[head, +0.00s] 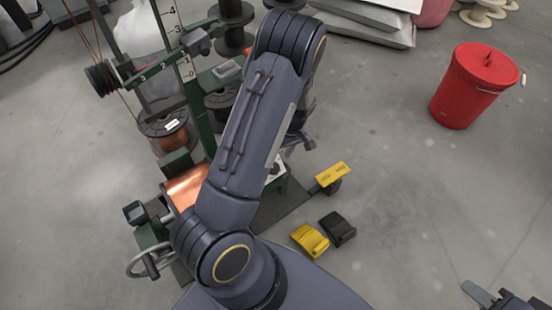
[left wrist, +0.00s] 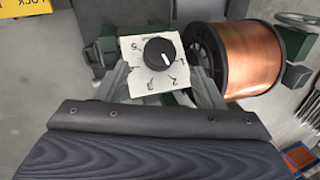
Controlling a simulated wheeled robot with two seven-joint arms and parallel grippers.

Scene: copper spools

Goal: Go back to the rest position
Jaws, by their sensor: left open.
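My left arm rises through the middle of the head view and hides part of the winding machine. Only a bit of my left gripper (head: 304,138) shows past the arm, beside the machine. In the left wrist view, my left gripper (left wrist: 160,74) is open, with its fingers apart. Between and beyond them is a pale panel with a black rotary knob (left wrist: 159,52). I see nothing held, and cannot tell whether the fingers touch the panel. My right gripper (head: 497,297) is partly in view at the lower right corner, its jaw opening unclear.
A copper spool (left wrist: 236,60) sits right of the panel; copper also shows in the head view (head: 186,188). The green machine post (head: 190,90) stands at left. Yellow (head: 310,240) and black (head: 338,229) pedals lie on the floor. A red bin (head: 470,88) stands right, with clear floor around.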

